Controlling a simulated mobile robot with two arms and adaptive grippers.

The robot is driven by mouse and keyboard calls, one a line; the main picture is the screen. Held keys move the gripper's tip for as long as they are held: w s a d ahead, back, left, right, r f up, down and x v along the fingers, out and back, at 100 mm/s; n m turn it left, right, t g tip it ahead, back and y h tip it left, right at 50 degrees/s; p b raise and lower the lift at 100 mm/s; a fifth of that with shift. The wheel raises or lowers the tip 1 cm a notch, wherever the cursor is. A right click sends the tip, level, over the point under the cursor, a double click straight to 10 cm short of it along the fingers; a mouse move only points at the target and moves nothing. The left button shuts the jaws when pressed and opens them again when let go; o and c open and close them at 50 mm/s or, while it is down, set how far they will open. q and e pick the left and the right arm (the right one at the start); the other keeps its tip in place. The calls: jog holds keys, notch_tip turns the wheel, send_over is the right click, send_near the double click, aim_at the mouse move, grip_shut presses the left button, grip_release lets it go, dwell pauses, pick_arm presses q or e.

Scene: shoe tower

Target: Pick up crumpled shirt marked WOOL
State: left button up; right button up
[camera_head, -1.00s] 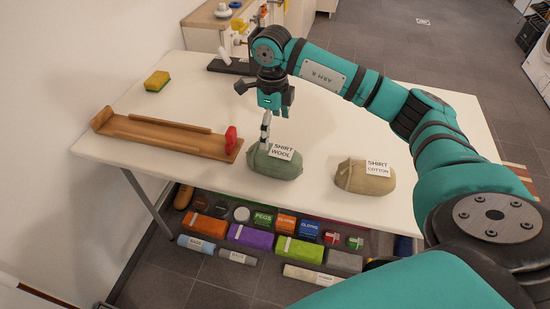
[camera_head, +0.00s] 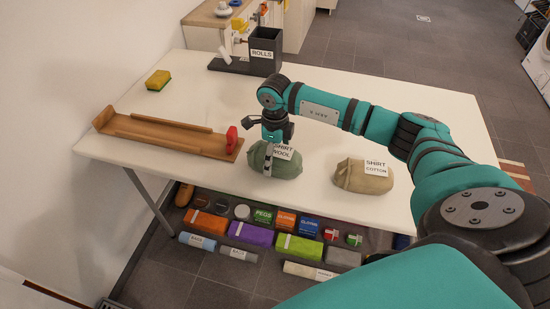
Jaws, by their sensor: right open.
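The crumpled shirt marked WOOL (camera_head: 287,167) is a green bundle with a white label, lying on the white table near its front edge. My right gripper (camera_head: 268,160) points down over its left part, with a finger in front of the bundle. The gripper is open, and its wrist partly covers the label. Whether the fingers touch the cloth cannot be told. My left gripper is not in view.
A beige shirt marked COTTON (camera_head: 364,178) lies to the right. A wooden rack (camera_head: 160,134) with a red piece (camera_head: 231,139) is at the left. A sponge (camera_head: 158,80) and a dark ROLLS holder (camera_head: 264,52) stand farther back. Several boxes sit below the table.

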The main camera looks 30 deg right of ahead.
jog(key=shift+c, duration=0.4)
jog(key=c, duration=1.3)
jog(key=shift+r, duration=0.1)
